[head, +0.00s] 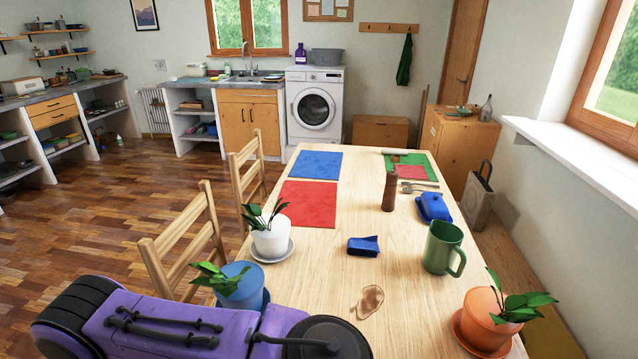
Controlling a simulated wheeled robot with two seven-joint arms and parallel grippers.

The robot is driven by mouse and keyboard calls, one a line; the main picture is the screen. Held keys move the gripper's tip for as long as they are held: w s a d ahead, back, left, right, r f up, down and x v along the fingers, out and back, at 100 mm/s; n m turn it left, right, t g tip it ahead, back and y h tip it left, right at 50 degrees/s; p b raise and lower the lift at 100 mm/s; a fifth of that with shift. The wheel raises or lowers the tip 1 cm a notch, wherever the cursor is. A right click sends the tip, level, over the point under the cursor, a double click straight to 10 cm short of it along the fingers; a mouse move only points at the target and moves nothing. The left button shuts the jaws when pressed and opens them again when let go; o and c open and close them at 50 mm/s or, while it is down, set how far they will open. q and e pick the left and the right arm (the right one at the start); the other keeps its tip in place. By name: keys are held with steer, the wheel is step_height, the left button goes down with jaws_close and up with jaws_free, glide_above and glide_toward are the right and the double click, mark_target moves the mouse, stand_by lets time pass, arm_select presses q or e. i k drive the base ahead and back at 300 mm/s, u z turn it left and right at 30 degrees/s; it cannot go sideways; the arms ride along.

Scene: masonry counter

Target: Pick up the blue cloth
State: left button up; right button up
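The blue cloth (362,247) lies as a small dark blue folded bundle on the wooden table (330,262), near the middle and left of the green mug. Nothing touches it. A purple and black part of my arm fills the bottom left of the head view, in front of the near left corner of the table. Neither of my grippers shows in the head view.
Potted plants stand at white (270,240), blue (241,287) and orange (487,318) pots.

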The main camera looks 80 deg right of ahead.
mark_target(367, 246)
steer(key=k, duration=0.9)
steer(key=z, duration=0.15)
